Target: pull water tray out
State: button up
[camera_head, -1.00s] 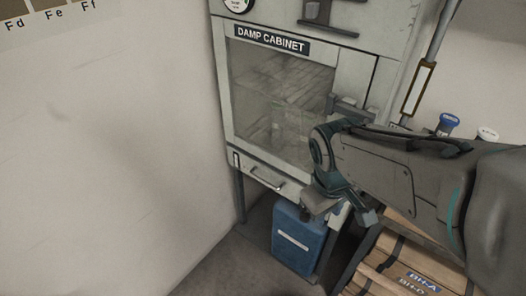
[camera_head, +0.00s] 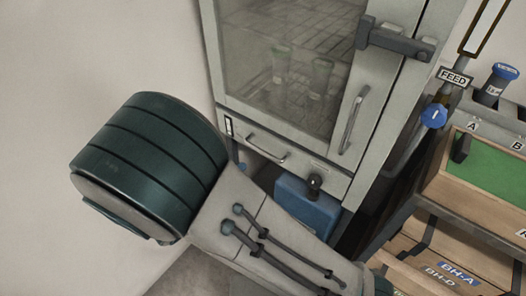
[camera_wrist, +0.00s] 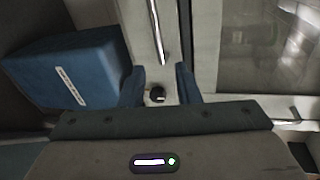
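The water tray front (camera_head: 290,160) is the narrow panel under the cabinet's glass door. It has a bar handle (camera_head: 268,149) and looks shut. A small dark knob (camera_head: 315,183) is at the panel's right end. In the wrist view my gripper (camera_wrist: 160,80) is open, with two blue fingers apart. The dark knob (camera_wrist: 157,95) shows between the fingers; I cannot tell whether they touch it. My gripper is not visible in the head view.
The glass door (camera_head: 290,70) has a vertical handle (camera_head: 354,120) and a latch (camera_head: 395,40). A blue container (camera_head: 305,208) stands below the tray. Shelving with wooden boxes (camera_head: 455,245) is at the right. A pale wall is close at the left.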

aim_at(262, 153)
jog(key=shift+n+t, duration=0.4)
jog(key=shift+n, duration=0.3)
jog(key=b+x, duration=0.1)
jog(key=x, duration=0.3)
jog(key=b+x, duration=0.1)
jog(key=x, duration=0.3)
jog(key=a+f+b+x, duration=0.1)
jog(key=x, duration=0.4)
jog(key=shift+w+b, duration=0.4)
grip_shut()
